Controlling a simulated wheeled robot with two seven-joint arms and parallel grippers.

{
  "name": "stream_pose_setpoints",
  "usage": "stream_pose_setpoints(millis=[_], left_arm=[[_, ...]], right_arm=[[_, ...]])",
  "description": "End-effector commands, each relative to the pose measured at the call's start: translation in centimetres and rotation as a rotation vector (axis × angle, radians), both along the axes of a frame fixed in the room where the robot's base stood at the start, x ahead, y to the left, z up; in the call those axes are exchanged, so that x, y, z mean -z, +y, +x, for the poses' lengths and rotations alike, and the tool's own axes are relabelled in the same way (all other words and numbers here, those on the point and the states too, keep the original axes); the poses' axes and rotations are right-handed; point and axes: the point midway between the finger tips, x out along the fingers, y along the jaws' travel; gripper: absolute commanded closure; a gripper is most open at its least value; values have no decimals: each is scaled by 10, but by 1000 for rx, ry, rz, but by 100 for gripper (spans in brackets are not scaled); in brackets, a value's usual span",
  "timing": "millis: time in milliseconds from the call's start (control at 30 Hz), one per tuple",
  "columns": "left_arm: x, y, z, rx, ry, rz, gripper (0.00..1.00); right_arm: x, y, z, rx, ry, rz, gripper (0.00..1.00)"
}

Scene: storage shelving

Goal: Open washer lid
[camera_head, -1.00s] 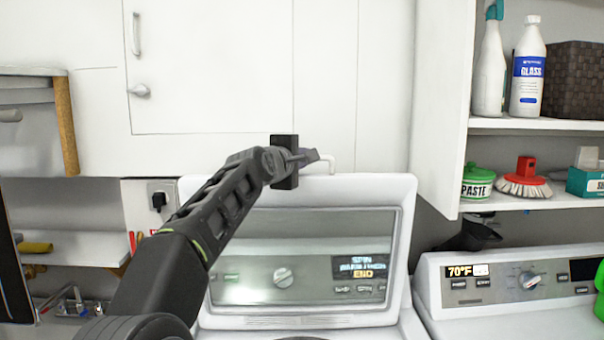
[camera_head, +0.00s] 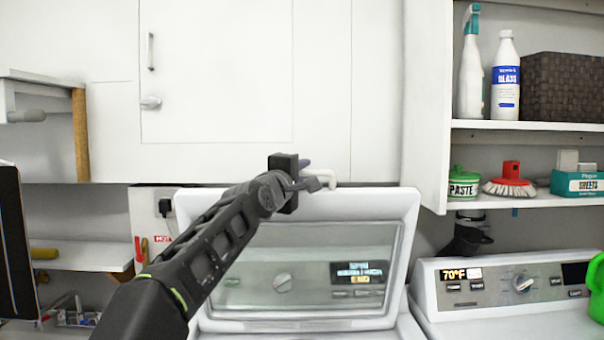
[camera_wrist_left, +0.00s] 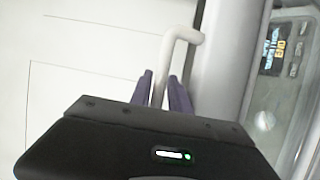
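The washer lid (camera_head: 400,222), a white frame with a large see-through pane, stands raised in the head view. The washer's display and knob show through the pane. A white bent handle (camera_head: 327,177) stands at its top edge; it also shows in the left wrist view (camera_wrist_left: 183,36). My left gripper (camera_head: 312,183) is at this handle. In the left wrist view its two dark purple fingers (camera_wrist_left: 162,88) lie close on both sides of the handle, which appears gripped. The handle's lower end is hidden by the gripper body. My right gripper is out of view.
A white cabinet (camera_head: 225,70) is close behind the lid and gripper. A shelf unit (camera_head: 428,100) with bottles, a brush and a basket stands at right. A second appliance (camera_head: 440,290) and a green container (camera_head: 596,285) are at lower right. A low shelf (camera_head: 85,258) is at left.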

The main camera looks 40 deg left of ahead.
Motion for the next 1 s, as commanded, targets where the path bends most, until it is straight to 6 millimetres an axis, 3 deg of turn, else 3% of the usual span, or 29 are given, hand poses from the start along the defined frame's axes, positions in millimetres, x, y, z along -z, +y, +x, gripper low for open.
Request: stream_pose_setpoints(millis=[267, 500, 733, 1000], left_arm=[[0, -1, -5, -1, 0, 0, 78], [1, -8, -28, 0, -3, 0, 78], [9, -19, -65, -2, -1, -1, 78], [7, -24, -74, 0, 0, 0, 78]], right_arm=[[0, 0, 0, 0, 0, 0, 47], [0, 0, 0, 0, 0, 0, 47], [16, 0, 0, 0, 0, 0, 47], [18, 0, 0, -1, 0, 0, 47]])
